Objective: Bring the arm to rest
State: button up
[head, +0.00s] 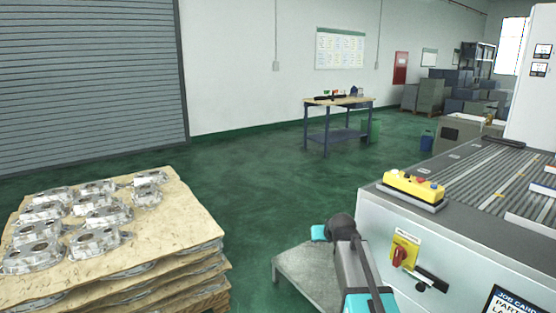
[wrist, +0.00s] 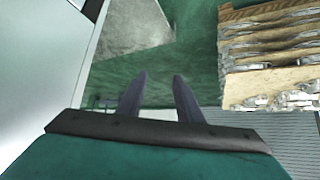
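My gripper (wrist: 159,78) shows in the wrist view with its two dark fingers apart and nothing between them. It hangs over the green floor, clear of everything I can see. In the head view my arm, grey with teal parts, rises at the bottom right of centre, beside the machine (head: 372,222). The fingers cannot be made out in the head view. The arm stands above a grey metal plate or low stand (head: 305,268), which also shows in the wrist view (wrist: 137,25).
A layered stack of castings (head: 98,241) on brown sheets (head: 170,225) stands at left; its edge shows in the wrist view (wrist: 265,45). The machine at right carries a yellow button box (head: 413,187) and a red switch (head: 399,256). A workbench (head: 340,102) stands farther back. Green floor between is clear.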

jog(key=s+f+g+p, duration=0.5)
jog(key=s+f+g, duration=0.2)
jog(key=s+f, duration=1.8)
jog(key=s+f+g+p, duration=0.2)
jog(key=s+f+g, duration=0.2)
jog(key=s, duration=1.2)
jog(key=s+f+g+h+p, duration=0.1)
jog(key=s+f+g+p, duration=0.2)
jog(key=s+f, duration=0.4)
jog(key=s+d, duration=0.1)
jog(key=s, duration=0.8)
jog(key=shift+f+m+g, duration=0.3)
jog(key=shift+g, duration=0.1)
